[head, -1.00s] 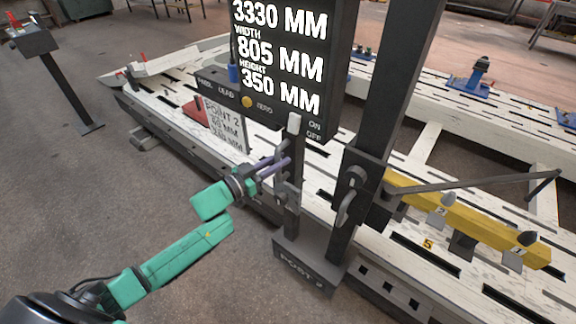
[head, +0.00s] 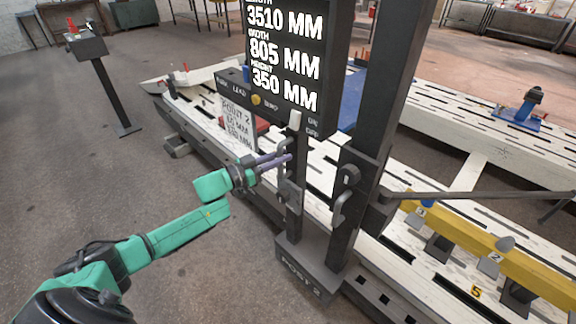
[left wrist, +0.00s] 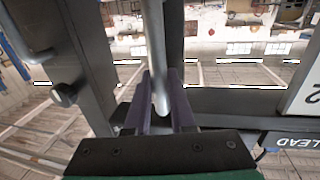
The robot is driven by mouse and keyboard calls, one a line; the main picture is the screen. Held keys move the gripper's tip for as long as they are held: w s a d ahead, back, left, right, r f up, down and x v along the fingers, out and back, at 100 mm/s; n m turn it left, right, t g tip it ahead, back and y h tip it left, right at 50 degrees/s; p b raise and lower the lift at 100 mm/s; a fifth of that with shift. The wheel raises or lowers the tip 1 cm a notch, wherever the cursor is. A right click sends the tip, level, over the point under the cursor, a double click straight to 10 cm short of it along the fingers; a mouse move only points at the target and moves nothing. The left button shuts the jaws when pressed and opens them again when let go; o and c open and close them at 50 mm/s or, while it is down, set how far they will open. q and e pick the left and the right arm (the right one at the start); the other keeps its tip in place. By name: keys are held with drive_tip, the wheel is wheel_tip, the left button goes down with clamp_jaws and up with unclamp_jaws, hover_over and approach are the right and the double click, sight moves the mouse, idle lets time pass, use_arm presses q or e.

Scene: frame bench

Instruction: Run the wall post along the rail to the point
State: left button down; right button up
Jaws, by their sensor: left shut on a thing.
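The wall post (head: 372,130) is a dark upright on a base labelled POST 2 (head: 306,278), standing at the side of the white slotted bench. Its display (head: 290,50) reads 3510, 805 and 350 MM. My left gripper (head: 287,158) is shut on the grey handle (head: 283,170) on the post's near side. In the left wrist view the purple fingers (left wrist: 160,105) lie on either side of the handle's round bar (left wrist: 156,60). A sign reading POINT 2 (head: 239,126) stands behind the post at its left. My right gripper is not in view.
The white bench (head: 195,112) runs from back left to front right. A yellow beam (head: 470,245) with numbered tags lies on it, right of the post. A dark stand (head: 110,85) is at the far left. Floor (head: 150,190) on the left is clear.

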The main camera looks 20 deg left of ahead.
use_arm(q)
drive_tip(key=shift+w+a, duration=0.2)
drive_tip(key=shift+a, duration=0.3)
drive_tip(key=shift+w+a, duration=0.2)
drive_tip(key=shift+a, duration=0.25)
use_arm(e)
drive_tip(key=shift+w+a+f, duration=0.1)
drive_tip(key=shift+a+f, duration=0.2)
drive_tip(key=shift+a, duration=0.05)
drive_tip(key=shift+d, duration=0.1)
use_arm(q)
drive_tip(key=c, duration=0.8)
unclamp_jaws()
drive_tip(key=shift+o, duration=0.2)
drive_tip(key=shift+d, duration=0.1)
drive_tip(key=shift+s, duration=0.1)
drive_tip(key=shift+s+a+f, duration=0.1)
drive_tip(key=shift+s+a, duration=0.15)
drive_tip(key=p+v, duration=0.1)
drive_tip(key=v, duration=1.2)
drive_tip(key=shift+s+a, duration=0.2)
drive_tip(key=shift+s, duration=0.15)
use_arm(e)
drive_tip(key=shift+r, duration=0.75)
